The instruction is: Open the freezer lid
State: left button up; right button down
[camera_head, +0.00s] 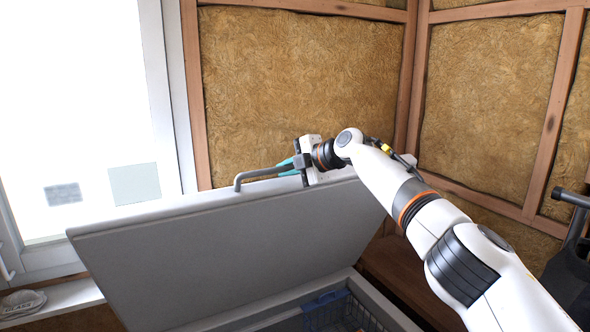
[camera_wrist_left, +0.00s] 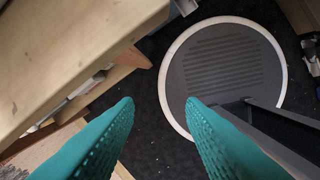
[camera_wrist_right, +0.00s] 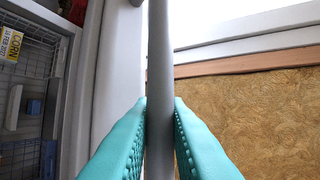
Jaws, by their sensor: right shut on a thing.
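The freezer lid (camera_head: 230,255) is a grey-white panel, raised and tilted up above the freezer body (camera_head: 385,305). A grey bar handle (camera_head: 262,173) runs along its upper edge. My right gripper (camera_head: 293,165) is at the handle, and in the right wrist view its teal fingers (camera_wrist_right: 160,120) are shut on the handle bar (camera_wrist_right: 159,60) from both sides. My left gripper (camera_wrist_left: 160,105) shows only in the left wrist view; its teal fingers are apart with nothing between them, above the floor.
A blue wire basket (camera_head: 335,310) shows inside the freezer; the right wrist view also shows a basket with a yellow CORN label (camera_wrist_right: 11,45). A window (camera_head: 75,110) and insulated wall (camera_head: 290,90) stand behind the lid. Below the left gripper lies a round grey disc with a white rim (camera_wrist_left: 222,70).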

pick_arm(q)
jog(key=shift+s, duration=0.1)
pick_arm(e)
jog(key=shift+w+r+t, duration=0.1)
jog(key=shift+r+t, duration=0.2)
jog(key=shift+r, duration=0.6)
jog(key=c, duration=1.8)
grip_release()
jog(key=o, duration=0.3)
jog(key=shift+w+a+f, duration=0.1)
jog(key=shift+w+a, duration=0.05)
jog(key=shift+w, duration=0.1)
jog(key=shift+o, duration=0.5)
jog(key=shift+w+a+f, duration=0.1)
jog(key=shift+w+f, duration=0.25)
pick_arm(q)
jog(key=shift+w, duration=0.8)
pick_arm(e)
jog(key=shift+f, duration=0.1)
pick_arm(q)
jog(key=shift+s, duration=0.1)
